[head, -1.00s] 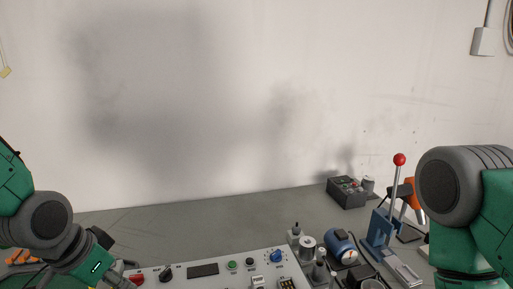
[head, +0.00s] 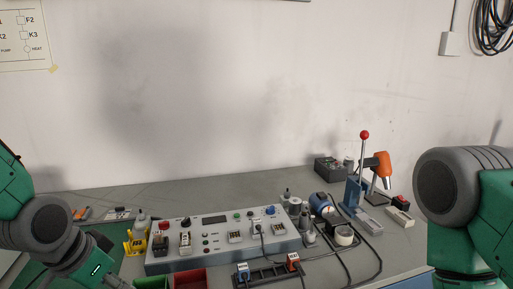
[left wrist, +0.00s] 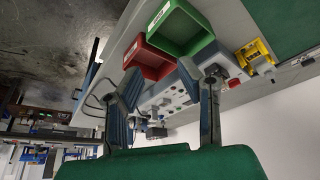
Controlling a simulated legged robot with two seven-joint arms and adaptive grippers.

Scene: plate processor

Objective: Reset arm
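My left gripper (left wrist: 170,78) shows in the left wrist view with its two fingers spread wide apart and nothing between them. Beyond the fingers are the red bin, the green bin and the control panel. In the head view only my left arm's links show at the lower left; the gripper itself is out of frame. My right arm stands at the right edge of the head view, and its gripper is out of frame.
A grey control panel (head: 190,262) with knobs and switches lies on the table (head: 110,199). A red bin (head: 191,280), a yellow holder (head: 136,244), a blue lever press (head: 354,192) and an orange tool (head: 382,165) are around it. Cables run along the right side.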

